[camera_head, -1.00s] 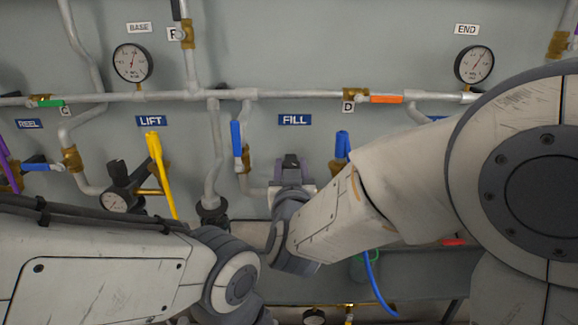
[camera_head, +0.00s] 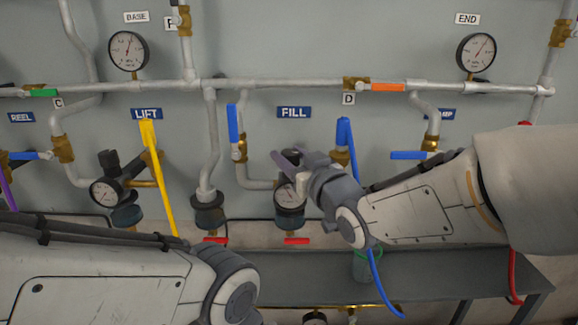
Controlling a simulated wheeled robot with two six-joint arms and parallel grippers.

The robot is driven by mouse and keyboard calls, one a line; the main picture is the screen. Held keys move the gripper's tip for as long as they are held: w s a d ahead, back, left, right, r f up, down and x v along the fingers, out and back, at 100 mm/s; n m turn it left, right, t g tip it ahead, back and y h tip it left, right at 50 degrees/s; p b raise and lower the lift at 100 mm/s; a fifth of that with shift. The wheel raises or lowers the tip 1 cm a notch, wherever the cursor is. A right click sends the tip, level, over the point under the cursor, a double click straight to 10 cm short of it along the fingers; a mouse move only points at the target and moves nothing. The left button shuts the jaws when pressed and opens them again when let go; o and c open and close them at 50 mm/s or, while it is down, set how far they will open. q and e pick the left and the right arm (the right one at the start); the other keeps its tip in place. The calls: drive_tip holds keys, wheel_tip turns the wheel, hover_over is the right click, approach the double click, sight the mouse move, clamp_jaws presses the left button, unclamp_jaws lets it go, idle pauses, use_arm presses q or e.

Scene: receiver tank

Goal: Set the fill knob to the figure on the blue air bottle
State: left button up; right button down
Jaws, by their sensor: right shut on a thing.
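The FILL label (camera_head: 293,113) is on the back wall, above a regulator with a round gauge (camera_head: 289,195). The fill knob is at the upper side of this regulator and is mostly hidden by my right gripper (camera_head: 283,158), which comes in from the right and is shut on it. The gauge figures are too small to read. A grey-looking cylinder with a green ring (camera_head: 362,265) stands below, with a blue hose beside it; I cannot tell whether it is the blue air bottle. No figure on a bottle is readable. My left gripper is out of view.
The LIFT regulator gauge (camera_head: 106,192) and a long yellow lever (camera_head: 157,175) stand to the left. Blue levers (camera_head: 234,124) (camera_head: 345,140) flank the FILL regulator. Red handles (camera_head: 296,241) sit below. A grey bench (camera_head: 430,268) runs along the wall's foot.

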drive_tip(key=shift+w+d+n+g+y+p, duration=0.1)
drive_tip(key=shift+d+n+g+y+p, duration=0.15)
drive_tip(key=shift+n+g+y, duration=0.5)
drive_tip(key=shift+a+n+g+y+p, duration=0.15)
drive_tip(key=shift+n+g+y+p, duration=1.3)
drive_tip(key=shift+y, duration=0.5)
drive_tip(key=shift+r, duration=0.1)
